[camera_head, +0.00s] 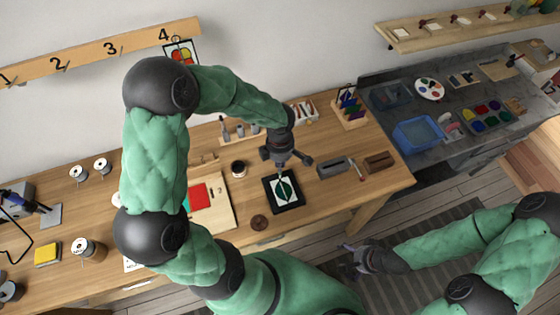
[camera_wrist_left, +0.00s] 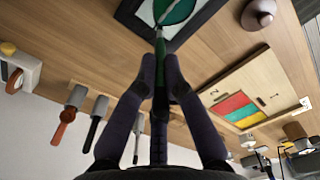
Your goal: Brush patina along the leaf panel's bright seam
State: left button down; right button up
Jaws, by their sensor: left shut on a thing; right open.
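The leaf panel (camera_head: 284,190), a green leaf on white in a black frame, lies on the wooden table. It also shows at the top of the left wrist view (camera_wrist_left: 183,14). My left gripper (camera_head: 284,161) is above the panel's far side, shut on a slim brush (camera_wrist_left: 159,48) with a green part. The brush points down at the leaf; whether its tip touches the panel I cannot tell. My right gripper (camera_head: 356,260) is open and empty, off the table's front edge.
A small round jar (camera_head: 238,168) stands left of the panel, a brown round piece (camera_head: 259,222) in front. A wooden board with coloured sheets (camera_head: 222,212) lies left. A grey block (camera_head: 333,166) and brown block (camera_head: 379,161) lie right.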

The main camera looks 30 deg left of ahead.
pick_arm(q)
jog(key=shift+w+f, duration=0.1)
jog(key=shift+f, duration=0.8)
jog(key=s+d+b, duration=0.3)
jog(key=s+d, duration=0.1)
jog(key=d, duration=0.1)
jog(key=shift+s+d+b, duration=0.2)
jog(key=shift+s+b, duration=0.15)
jog(key=shift+b, duration=0.35)
dwell(0.3)
jog(key=shift+f+b, duration=0.25)
jog(key=shift+b, duration=0.1)
dwell(0.7)
jog(key=shift+b, duration=0.35)
dwell(1.4)
jog(key=shift+w+a, duration=0.1)
jog(key=shift+w, duration=0.05)
